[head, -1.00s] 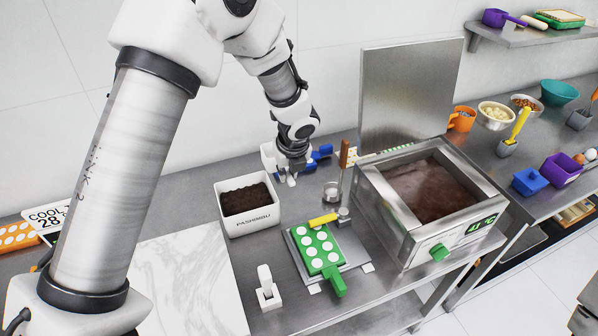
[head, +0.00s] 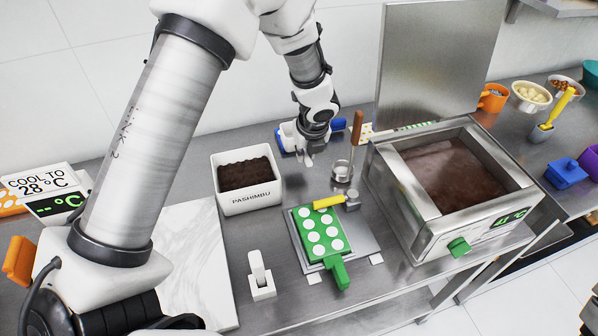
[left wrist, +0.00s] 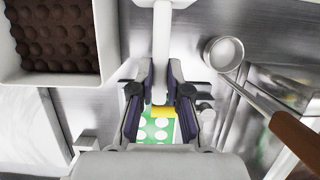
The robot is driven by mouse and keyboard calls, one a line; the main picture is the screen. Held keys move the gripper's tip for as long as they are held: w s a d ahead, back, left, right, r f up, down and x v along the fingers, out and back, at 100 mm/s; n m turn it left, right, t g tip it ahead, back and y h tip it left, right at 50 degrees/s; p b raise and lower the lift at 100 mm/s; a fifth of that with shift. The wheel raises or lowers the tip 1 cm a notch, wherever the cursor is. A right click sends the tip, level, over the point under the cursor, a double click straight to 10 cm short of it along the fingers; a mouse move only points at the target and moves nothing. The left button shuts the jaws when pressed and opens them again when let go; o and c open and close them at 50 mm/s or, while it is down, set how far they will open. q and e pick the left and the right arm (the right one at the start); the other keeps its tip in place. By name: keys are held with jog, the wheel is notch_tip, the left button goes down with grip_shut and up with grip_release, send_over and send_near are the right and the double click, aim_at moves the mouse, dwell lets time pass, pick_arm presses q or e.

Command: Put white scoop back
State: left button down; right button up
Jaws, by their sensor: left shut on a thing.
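My left gripper (head: 308,150) is above the counter behind the metal cup, to the right of the white box. In the left wrist view its two dark fingers (left wrist: 160,96) are shut on the narrow white handle of the white scoop (left wrist: 161,45). The handle runs toward the top of that view, where a wider white part is cut off by the frame edge. In the head view the arm and fingers hide much of the scoop; a white part (head: 290,134) shows beside the gripper. My right gripper is not in view.
A white box (head: 250,203) with brown contents stands left of the gripper. A metal cup with a brown handle (head: 342,172) is close by. A green mould (head: 322,232) lies in front, near a small white stand (head: 261,280). A steel tank (head: 455,185) stands right.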

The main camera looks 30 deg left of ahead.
pick_arm(q)
notch_tip(320, 180, down, 8)
jog(key=shift+s+r+b, duration=0.15)
jog(key=shift+b, duration=0.65)
jog(key=shift+f, duration=0.3)
jog(key=c, duration=1.2)
grip_release()
jog(key=shift+o, duration=0.2)
jog(key=shift+r, duration=0.4)
jog(key=p+v, duration=0.2)
jog(key=v, duration=0.9)
jog(key=shift+s+d+r+p, duration=0.1)
jog(key=shift+d+r+p, duration=0.05)
jog(key=shift+r+p, duration=0.2)
jog(key=shift+f, duration=0.1)
